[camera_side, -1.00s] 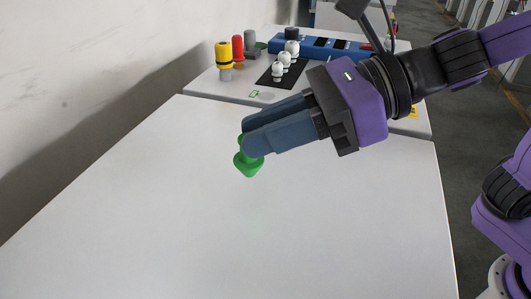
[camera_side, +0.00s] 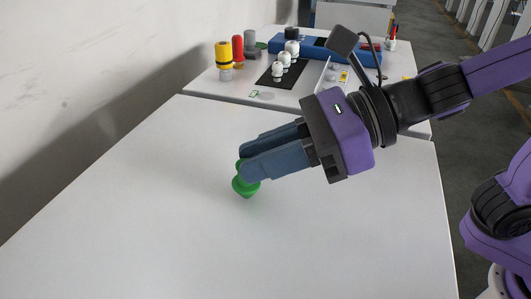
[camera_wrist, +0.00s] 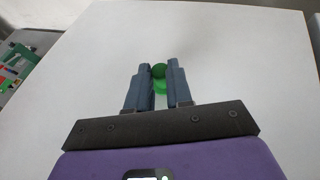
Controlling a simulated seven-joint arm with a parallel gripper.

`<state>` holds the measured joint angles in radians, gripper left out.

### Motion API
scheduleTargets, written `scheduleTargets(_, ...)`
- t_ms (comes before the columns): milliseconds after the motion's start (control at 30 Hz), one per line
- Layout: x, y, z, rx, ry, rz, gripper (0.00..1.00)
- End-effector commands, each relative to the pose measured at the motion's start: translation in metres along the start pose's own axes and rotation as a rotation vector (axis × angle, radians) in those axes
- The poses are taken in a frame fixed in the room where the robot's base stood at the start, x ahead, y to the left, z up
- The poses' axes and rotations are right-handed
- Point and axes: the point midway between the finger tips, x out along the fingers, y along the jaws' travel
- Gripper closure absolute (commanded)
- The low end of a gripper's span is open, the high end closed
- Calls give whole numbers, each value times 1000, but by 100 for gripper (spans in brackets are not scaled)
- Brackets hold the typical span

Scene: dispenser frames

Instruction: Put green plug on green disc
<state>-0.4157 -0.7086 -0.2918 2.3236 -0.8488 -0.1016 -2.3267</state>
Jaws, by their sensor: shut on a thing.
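The green plug (camera_side: 245,189) is held between my fingertips over the front white table in the side view. Its cone-shaped part points down, and the fingers hide part of its top. My gripper (camera_side: 243,171) is shut on it. In the wrist view the round green plug (camera_wrist: 159,72) sits between the two blue fingers of my gripper (camera_wrist: 159,66). A small flat green thing (camera_side: 261,45) on the back table may be the green disc, but it is too small to be sure.
The front table (camera_side: 170,240) is otherwise bare. On the back table stand a yellow piece (camera_side: 223,52), a red piece (camera_side: 238,48), white pieces (camera_side: 278,70) on a black mat, and a blue block (camera_side: 355,52). A wall runs along the left.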

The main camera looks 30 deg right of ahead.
Motion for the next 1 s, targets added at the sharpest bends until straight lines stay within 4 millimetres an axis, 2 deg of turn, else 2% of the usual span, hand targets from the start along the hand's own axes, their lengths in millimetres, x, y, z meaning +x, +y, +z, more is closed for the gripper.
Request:
scheduleTargets(467,2,0,-4,1,0,-1,100)
scheduleTargets(500,2,0,-5,0,-1,0,77)
scheduleTargets(567,2,0,-4,0,-1,0,57)
scheduleTargets(600,2,0,-4,0,-1,0,54)
scheduleTargets(1000,2,0,-4,0,-1,-1,54)
